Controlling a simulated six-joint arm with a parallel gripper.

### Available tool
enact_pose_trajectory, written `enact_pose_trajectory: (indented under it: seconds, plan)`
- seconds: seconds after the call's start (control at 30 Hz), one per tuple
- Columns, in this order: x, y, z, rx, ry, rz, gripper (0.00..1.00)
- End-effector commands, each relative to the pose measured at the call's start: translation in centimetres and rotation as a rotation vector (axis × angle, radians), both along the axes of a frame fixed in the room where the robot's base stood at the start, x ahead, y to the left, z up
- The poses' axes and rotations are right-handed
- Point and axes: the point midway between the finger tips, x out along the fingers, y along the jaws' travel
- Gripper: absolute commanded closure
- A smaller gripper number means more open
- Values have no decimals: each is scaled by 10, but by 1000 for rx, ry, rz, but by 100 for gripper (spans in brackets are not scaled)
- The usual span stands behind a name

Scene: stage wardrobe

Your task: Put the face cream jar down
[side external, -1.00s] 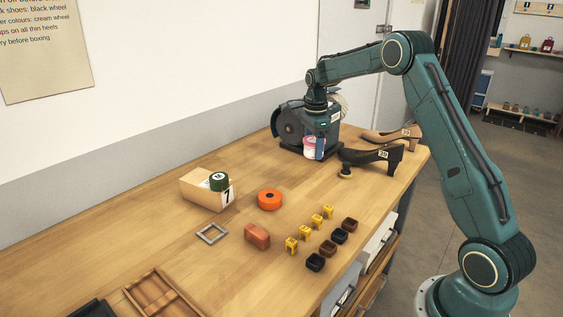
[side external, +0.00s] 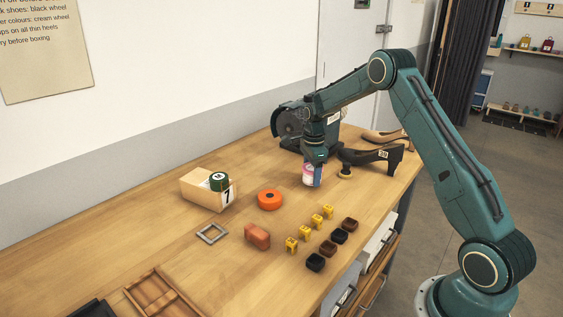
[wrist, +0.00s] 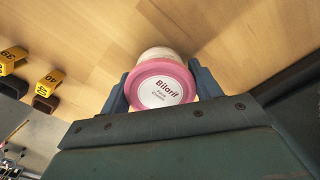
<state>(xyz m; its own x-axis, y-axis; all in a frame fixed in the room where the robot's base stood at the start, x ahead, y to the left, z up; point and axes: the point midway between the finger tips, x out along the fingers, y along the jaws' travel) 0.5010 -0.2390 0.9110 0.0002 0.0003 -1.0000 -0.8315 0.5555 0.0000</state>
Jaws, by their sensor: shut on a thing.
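The face cream jar (wrist: 160,88) has a pink rim and a white label on its lid and fills the space between my fingers in the wrist view. In the side external view the pink and white jar (side external: 309,175) is upright just below my gripper (side external: 316,166). My gripper is shut on the jar, with one finger on each side, as the wrist view shows (wrist: 160,90). The jar's base is at or very near the wooden bench top (side external: 150,232); I cannot tell whether it touches.
Close to the right are a black shoe (side external: 372,158) and a tan shoe (side external: 385,136). A grinder-like machine (side external: 292,122) stands behind.

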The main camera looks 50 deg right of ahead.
Motion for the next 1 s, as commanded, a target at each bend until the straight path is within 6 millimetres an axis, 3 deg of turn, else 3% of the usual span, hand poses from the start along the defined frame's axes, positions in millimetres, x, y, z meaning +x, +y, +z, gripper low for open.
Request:
enact_pose_trajectory:
  seconds: [0.13,0.6,0.63,0.7,1.0]
  plan:
    - [0,0,-12,-1,-1,0,63]
    - [0,0,-16,0,0,0,63]
    - [0,0,-16,0,0,0,31]
    - [0,0,-16,0,0,0,17]
    - [0,0,-15,0,0,0,15]
